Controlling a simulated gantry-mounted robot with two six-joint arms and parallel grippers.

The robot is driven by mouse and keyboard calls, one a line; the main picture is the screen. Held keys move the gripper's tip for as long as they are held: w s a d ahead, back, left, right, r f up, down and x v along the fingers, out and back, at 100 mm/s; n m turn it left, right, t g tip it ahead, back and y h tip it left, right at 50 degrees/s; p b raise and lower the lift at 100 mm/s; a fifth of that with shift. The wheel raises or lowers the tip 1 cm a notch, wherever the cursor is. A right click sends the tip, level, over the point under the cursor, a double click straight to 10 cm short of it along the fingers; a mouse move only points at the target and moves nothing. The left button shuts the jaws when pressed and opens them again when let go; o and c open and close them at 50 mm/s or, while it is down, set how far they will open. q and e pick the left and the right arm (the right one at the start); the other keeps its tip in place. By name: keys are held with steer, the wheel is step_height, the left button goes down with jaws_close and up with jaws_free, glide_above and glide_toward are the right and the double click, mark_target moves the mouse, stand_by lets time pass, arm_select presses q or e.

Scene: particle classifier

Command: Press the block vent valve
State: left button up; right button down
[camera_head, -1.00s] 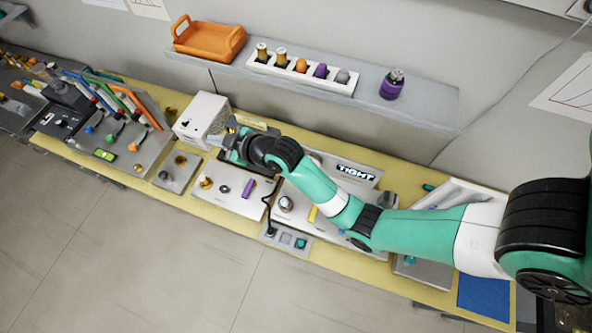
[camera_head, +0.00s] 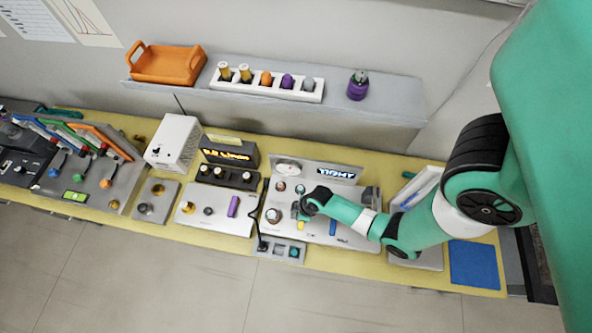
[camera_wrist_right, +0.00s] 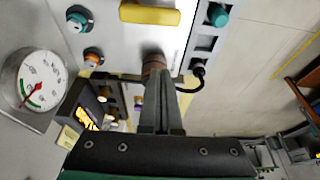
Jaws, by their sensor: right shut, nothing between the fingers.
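The control panel (camera_head: 350,240) holds several valves and knobs. No readable label shows which is the block vent valve. A large round brown-and-silver knob (camera_head: 273,215) sits at the panel's left. In the wrist view the brown knob (camera_wrist_right: 153,60) is just beyond the fingertips, partly hidden by them; contact cannot be told. My right gripper (camera_head: 296,208) is shut and empty, over the panel's left part. Its fingers (camera_wrist_right: 158,82) show pressed together in the wrist view. A yellow handle (camera_wrist_right: 150,13), a teal knob (camera_wrist_right: 78,18) and an orange knob (camera_wrist_right: 93,56) are nearby. My left gripper is not in view.
A dial gauge (camera_head: 287,168) and the "TIGHT" display (camera_head: 336,173) stand at the panel's back. A blue handle (camera_head: 333,228) is beside my arm. A small switch box (camera_head: 278,248) with a black cable is in front. A grey shelf (camera_head: 390,105) is above.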

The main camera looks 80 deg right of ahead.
steer(key=b+x, duration=0.7)
steer(key=x, duration=0.3)
steer(key=shift+f+b, duration=0.15)
steer(key=shift+b, duration=0.2)
steer(key=s+p, duration=0.1)
steer(key=s, duration=0.1)
steer(key=shift+s+r+p, duration=0.3)
steer(key=shift+r+p, duration=0.05)
steer(key=shift+p, duration=0.05)
steer(key=shift+s+a+f, duration=0.1)
steer(key=shift+s+f, duration=0.05)
steer(key=shift+s, duration=0.5)
steer(key=shift+a, duration=0.1)
